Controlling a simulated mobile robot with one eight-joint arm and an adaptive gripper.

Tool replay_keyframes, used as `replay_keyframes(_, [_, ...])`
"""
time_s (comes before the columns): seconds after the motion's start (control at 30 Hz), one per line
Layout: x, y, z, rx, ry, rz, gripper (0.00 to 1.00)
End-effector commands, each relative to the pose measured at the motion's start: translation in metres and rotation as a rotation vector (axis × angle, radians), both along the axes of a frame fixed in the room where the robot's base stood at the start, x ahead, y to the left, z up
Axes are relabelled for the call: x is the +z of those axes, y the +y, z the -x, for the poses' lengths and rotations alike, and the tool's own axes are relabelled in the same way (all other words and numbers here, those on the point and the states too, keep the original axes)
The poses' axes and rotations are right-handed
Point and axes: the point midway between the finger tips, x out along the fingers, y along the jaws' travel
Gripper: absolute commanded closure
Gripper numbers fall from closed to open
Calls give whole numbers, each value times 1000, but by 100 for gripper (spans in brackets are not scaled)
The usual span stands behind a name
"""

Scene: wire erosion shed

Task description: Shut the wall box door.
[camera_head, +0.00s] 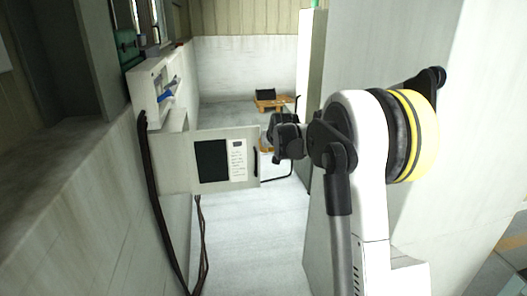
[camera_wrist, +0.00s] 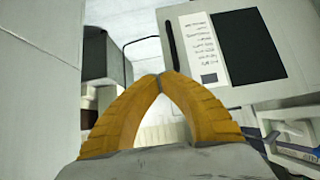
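The wall box (camera_head: 150,88) is on the left wall, open, with a blue part inside. In the wrist view the box (camera_wrist: 295,150) is at the lower right. Its door (camera_head: 180,165) stands swung out from the wall, showing a dark panel and a white label. The door (camera_wrist: 225,88) also fills the upper right of the wrist view, with a black bar handle (camera_wrist: 171,45) near its free edge. My gripper (camera_wrist: 161,76) has its yellow fingertips together, with nothing seen between them. The tips appear close to the handle's lower end; I cannot tell whether they touch.
Dark cables (camera_head: 153,190) hang down the left wall below the box. A pale partition (camera_head: 345,60) stands close on the right, behind my arm. An orange stand (camera_head: 270,103) with a black item is at the back. The pale floor (camera_head: 250,235) below the door is clear.

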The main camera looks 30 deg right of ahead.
Motion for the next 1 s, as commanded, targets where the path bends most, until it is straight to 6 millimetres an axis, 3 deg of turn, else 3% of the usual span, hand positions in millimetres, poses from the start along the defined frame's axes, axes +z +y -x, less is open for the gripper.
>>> replay_keyframes(0.1, [-22,-5,-19,1,0,1,100])
replay_keyframes(0.37, [-56,-16,-58,1,0,1,100])
replay_keyframes(0.6, [-52,-23,-87,1,0,0,100])
replay_keyframes(1.0, [-50,-25,-92,1,0,0,100])
